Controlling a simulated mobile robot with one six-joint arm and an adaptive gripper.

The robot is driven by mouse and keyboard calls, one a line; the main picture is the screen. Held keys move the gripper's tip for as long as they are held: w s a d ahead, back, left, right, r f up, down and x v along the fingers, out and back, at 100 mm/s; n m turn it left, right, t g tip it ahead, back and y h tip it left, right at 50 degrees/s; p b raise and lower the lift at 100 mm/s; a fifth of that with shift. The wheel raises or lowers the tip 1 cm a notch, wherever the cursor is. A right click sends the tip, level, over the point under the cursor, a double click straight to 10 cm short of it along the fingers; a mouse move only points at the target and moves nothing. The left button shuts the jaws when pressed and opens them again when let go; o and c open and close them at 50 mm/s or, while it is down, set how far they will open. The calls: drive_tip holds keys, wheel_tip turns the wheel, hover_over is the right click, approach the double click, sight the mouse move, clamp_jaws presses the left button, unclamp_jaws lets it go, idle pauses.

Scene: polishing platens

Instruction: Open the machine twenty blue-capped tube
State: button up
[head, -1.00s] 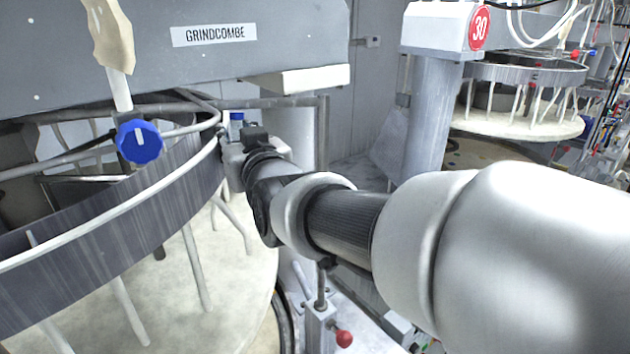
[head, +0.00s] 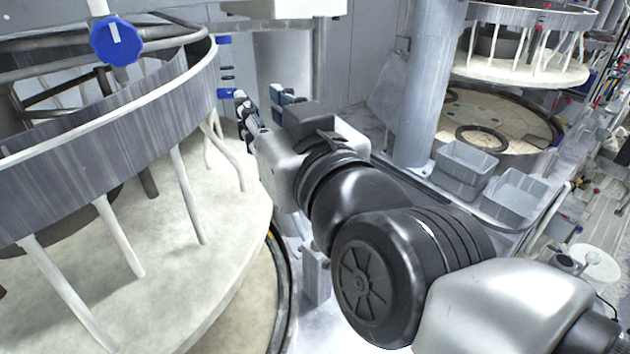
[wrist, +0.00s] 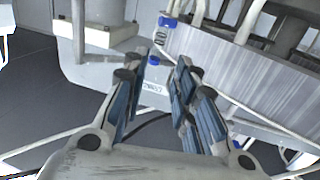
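A pale tube with a blue cap (head: 223,40) and a second blue part (head: 226,92) below it stands beside the grey ring, with dark bands between. In the wrist view the upper blue cap (wrist: 167,21) and the lower blue part (wrist: 154,61) show beyond my fingertips. My gripper (head: 262,97) is open and empty, its fingers just right of the lower blue part. The wrist view shows the two finger sides of my gripper (wrist: 160,62) apart, with the lower blue part seen between their tips. Whether they touch it I cannot tell.
The grey ring (head: 130,105) with slanted white legs stands over a pale platen (head: 225,240) at left. A blue knob (head: 116,40) hangs above the ring. A grey column (head: 425,90) and grey bins (head: 465,168) stand at right.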

drive_tip(key=s+d+f+g+h+b, duration=0.1)
drive_tip(key=d+f+g+b, duration=0.1)
drive_tip(key=f, duration=0.8)
drive_tip(key=d+f+m+g+h+b, duration=0.1)
drive_tip(key=d+f+b, duration=0.3)
drive_tip(key=f, duration=0.6)
drive_tip(key=shift+s+g+h+b, duration=0.4)
drive_tip(key=shift+h+b, duration=0.2)
drive_tip(key=shift+b, duration=0.5)
drive_tip(key=shift+w+f, duration=0.1)
